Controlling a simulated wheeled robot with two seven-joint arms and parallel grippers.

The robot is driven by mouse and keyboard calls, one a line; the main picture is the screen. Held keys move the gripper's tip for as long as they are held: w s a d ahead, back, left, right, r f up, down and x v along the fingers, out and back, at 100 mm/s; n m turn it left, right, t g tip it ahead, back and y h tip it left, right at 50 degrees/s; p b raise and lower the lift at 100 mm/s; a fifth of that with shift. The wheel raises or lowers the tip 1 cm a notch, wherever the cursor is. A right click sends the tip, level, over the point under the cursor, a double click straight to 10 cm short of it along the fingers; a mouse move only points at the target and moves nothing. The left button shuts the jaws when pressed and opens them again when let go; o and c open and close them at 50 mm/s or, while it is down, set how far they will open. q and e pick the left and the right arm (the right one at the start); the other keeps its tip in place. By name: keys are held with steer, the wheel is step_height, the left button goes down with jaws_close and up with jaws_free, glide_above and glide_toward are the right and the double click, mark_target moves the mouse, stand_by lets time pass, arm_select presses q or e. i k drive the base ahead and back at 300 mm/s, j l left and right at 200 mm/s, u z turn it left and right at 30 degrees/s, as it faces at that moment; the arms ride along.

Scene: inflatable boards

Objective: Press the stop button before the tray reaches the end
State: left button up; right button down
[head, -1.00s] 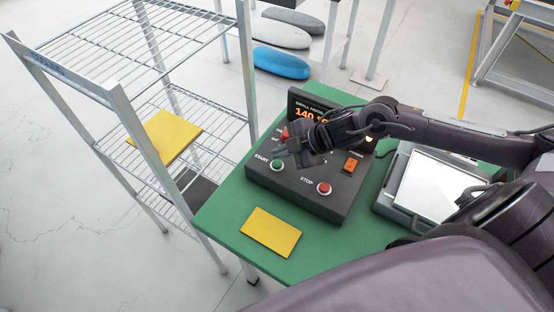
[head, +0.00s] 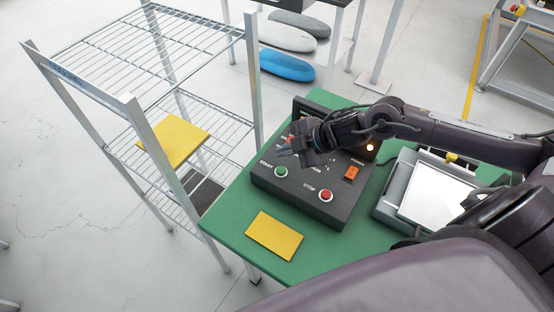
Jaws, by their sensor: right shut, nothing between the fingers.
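The dark control box (head: 311,196) sits on the green table. Its red stop button (head: 326,195) is at the front right of the panel, and its green start button (head: 281,171) is at the front left. My right gripper (head: 284,151) is shut and empty, above the panel just behind the start button and away from the stop button. My right forearm covers much of the box's display. I cannot make out a moving tray. My left gripper is not in view.
A yellow plate (head: 274,236) lies on the green table (head: 233,220) in front of the box. A tablet-like device (head: 434,194) stands to the right. A wire rack (head: 85,85) with another yellow plate (head: 180,139) stands left. Inflatable boards (head: 287,66) lie behind.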

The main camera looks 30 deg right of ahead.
mark_target(325, 194)
steer(key=k+j, duration=0.45)
steer(key=k, duration=0.15)
steer(key=k+j, duration=0.45)
steer(key=k, duration=0.15)
steer(key=k+j, duration=0.45)
steer(key=k, duration=0.15)
